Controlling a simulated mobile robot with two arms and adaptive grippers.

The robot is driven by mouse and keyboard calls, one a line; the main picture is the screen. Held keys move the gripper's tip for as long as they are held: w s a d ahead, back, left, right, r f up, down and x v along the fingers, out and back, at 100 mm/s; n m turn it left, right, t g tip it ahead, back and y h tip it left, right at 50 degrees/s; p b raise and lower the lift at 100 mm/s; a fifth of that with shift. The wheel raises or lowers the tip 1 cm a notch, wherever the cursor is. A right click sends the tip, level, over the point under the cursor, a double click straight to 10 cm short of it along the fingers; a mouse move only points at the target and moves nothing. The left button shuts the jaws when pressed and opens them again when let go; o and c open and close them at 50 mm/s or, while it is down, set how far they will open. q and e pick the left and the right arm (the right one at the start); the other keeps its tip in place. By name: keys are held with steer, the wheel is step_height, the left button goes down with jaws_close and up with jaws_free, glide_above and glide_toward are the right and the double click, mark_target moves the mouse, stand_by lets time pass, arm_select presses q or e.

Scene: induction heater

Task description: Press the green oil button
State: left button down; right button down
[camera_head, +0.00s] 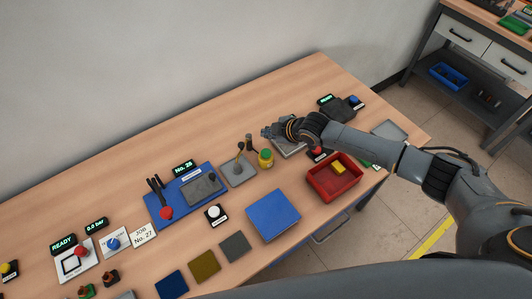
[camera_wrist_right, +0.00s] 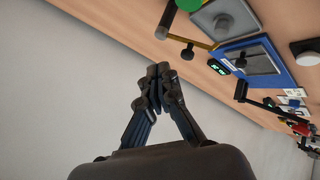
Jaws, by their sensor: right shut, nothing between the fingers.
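My right gripper (camera_head: 268,132) is shut and empty above the back part of the bench, near a grey plate. In the right wrist view its fingertips (camera_wrist_right: 158,78) meet, with the wall behind them. A green item (camera_head: 370,163) shows partly behind my right forearm, at the bench's right end; I cannot tell if it is the oil button. A small green block (camera_head: 86,291) with a brown top sits at the lower left. No label for oil is readable. My left gripper is not in view.
A red bin (camera_head: 316,191) with a yellow block stands under my right arm. A red button (camera_head: 317,152) sits close beside the arm. The back strip along the wall is clear.

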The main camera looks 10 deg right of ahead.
mark_target(268, 154)
step_height(268, 154, down, 8)
steer(key=b, duration=0.6)
stand_by(1.1)
steer(key=shift+f, duration=0.3)
steer(key=shift+f+b, duration=0.6)
steer(key=shift+b, duration=0.1)
stand_by(0.5)
steer(key=shift+r, duration=0.1)
steer(key=shift+r+p, duration=0.8)
steer(key=shift+r, duration=0.1)
steer(key=shift+r, duration=0.1)
step_height(268, 154, up, 5)
steer(key=p, duration=0.4)
